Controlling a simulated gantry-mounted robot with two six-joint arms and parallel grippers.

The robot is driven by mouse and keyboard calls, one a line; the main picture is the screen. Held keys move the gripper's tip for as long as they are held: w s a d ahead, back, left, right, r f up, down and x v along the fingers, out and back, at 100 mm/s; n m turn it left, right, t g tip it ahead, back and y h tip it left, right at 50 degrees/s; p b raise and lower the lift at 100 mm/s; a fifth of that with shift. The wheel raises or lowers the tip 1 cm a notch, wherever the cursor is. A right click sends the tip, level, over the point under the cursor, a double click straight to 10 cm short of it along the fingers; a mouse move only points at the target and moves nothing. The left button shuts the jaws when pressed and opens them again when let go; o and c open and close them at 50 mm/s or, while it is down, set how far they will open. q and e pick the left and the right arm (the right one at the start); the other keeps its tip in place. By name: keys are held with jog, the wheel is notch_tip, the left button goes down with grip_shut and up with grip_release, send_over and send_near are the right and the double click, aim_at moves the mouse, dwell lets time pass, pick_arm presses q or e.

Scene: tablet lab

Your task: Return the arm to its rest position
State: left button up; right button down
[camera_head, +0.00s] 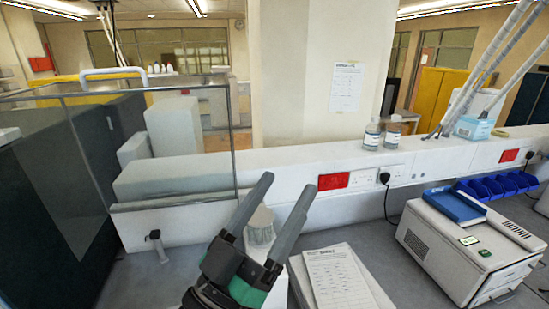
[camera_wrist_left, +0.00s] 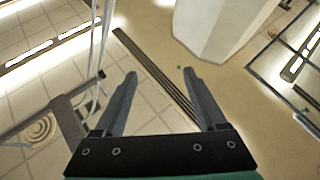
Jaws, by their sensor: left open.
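My left gripper (camera_head: 288,202) rises from the bottom middle of the head view, in front of the bench. Its two dark grey fingers are spread apart and point up, with nothing held between them. In the left wrist view my left gripper (camera_wrist_left: 160,80) also shows open and empty, and that camera looks up toward the ceiling and a pale pillar. Part of a pale, round-topped container (camera_head: 260,228) shows behind the fingers in the head view; its lower part is hidden. My right gripper is in neither view.
A white instrument (camera_head: 462,255) with a blue tray on top stands farther right, near blue bins (camera_head: 497,186). Two bottles (camera_head: 372,136) stand on the ledge. A glass screen (camera_head: 150,150) stands at left.

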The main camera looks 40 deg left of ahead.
pick_arm(q)
jog(key=s+d+r+m+t+h+p, duration=0.1)
jog(key=s+r+h+p, duration=0.1)
jog(key=r, duration=0.7)
jog(key=s+d+r+m+t+h+p, duration=0.2)
jog(key=r+p, duration=0.2)
jog(key=r, duration=0.6)
jog(key=shift+s+p, duration=0.25)
jog(key=shift+p, duration=0.1)
